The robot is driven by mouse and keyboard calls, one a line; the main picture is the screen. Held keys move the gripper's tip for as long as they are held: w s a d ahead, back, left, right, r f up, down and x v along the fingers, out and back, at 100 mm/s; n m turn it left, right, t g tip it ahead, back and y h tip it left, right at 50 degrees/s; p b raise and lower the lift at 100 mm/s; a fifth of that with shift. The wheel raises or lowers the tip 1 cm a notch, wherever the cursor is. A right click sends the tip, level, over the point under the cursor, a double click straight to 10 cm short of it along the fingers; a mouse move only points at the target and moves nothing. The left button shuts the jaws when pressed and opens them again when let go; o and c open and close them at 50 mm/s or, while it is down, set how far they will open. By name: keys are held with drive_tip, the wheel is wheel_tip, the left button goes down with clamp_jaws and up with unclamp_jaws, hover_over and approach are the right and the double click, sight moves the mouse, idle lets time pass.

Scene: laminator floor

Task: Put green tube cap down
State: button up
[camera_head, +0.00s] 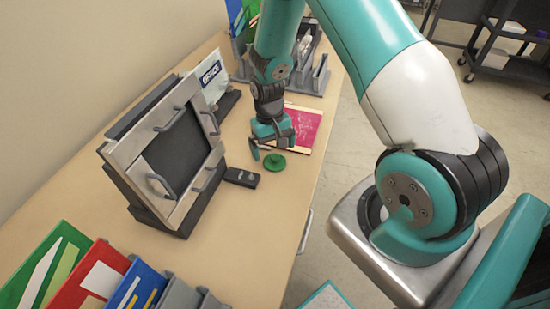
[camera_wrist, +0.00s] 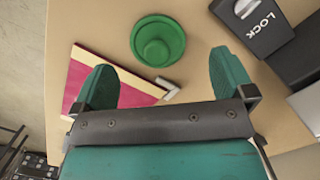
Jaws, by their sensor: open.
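The green tube cap (camera_head: 274,161) lies on the wooden desk, flat side down with its raised hub up. In the wrist view the cap (camera_wrist: 157,41) sits beyond and between the fingertips, not touching either finger. My gripper (camera_head: 268,148) is just above the desk near the cap, pointing down.
A red board (camera_head: 307,126) lies beside the cap. A black lock box (camera_head: 241,177) lies on the other side, near a grey framed panel with handles (camera_head: 172,147). Coloured folders (camera_head: 84,276) stand at the near left. The desk's front right is clear.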

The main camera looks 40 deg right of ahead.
sight(275, 156)
drive_tip(key=shift+s+d+f+p, duration=0.1)
drive_tip(key=shift+f+p, duration=0.25)
drive_tip(key=shift+f, duration=0.7)
drive_tip(key=shift+s+d+f+p, duration=0.1)
drive_tip(key=shift+f+p, duration=0.2)
drive_tip(key=shift+f, duration=0.75)
drive_tip(key=c, duration=1)
drive_tip(key=shift+r, duration=0.15)
